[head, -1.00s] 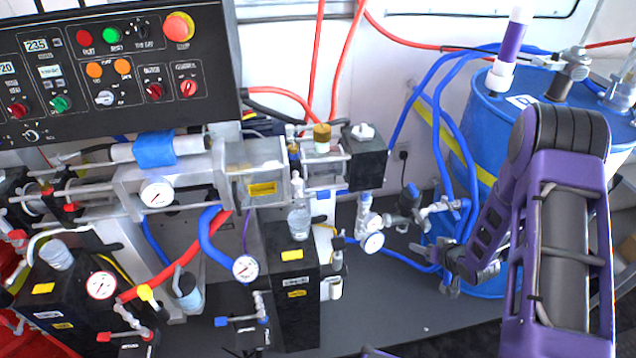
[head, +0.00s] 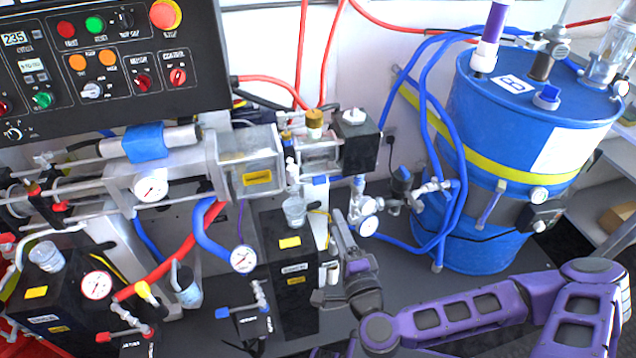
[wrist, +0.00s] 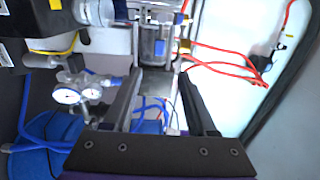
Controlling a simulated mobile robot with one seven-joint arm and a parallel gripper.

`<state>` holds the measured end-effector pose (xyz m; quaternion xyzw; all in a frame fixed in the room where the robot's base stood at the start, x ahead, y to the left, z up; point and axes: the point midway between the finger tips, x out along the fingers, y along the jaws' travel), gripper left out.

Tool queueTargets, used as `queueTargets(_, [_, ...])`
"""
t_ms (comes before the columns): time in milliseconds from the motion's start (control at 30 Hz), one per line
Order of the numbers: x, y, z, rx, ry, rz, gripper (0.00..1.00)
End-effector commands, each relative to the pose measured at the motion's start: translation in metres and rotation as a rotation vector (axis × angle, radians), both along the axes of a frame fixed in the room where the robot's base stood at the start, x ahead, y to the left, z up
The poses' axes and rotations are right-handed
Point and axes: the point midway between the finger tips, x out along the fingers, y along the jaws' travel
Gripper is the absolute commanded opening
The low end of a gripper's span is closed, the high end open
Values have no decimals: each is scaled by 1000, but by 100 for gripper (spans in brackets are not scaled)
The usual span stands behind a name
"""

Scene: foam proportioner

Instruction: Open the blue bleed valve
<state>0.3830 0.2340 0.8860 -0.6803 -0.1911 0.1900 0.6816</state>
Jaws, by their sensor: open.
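The blue bleed valve shows in the head view as a small blue handle (head: 223,312) on a brass-and-metal fitting, low in the middle. It sits beneath a round gauge (head: 242,259) on a thick blue hose. Its handle points out to the left. I cannot make out the blue valve in the wrist view.
A similar red-handled valve (head: 104,337) is at the lower left. A black box with yellow labels (head: 287,275) stands between the blue valve and my gripper. Gauges (head: 368,227) and hoses crowd the right. A blue drum (head: 480,130) stands behind. Grey floor shows in front.

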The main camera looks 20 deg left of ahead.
Motion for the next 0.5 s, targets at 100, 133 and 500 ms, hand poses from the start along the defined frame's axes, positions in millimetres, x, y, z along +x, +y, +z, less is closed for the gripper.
queueTargets(100, [13, 9, -7, 2, -3, 3, 57])
queueTargets(133, [15, 9, -8, 0, -2, 2, 57])
queueTargets(500, [34, 22, -7, -1, -2, 5, 57])
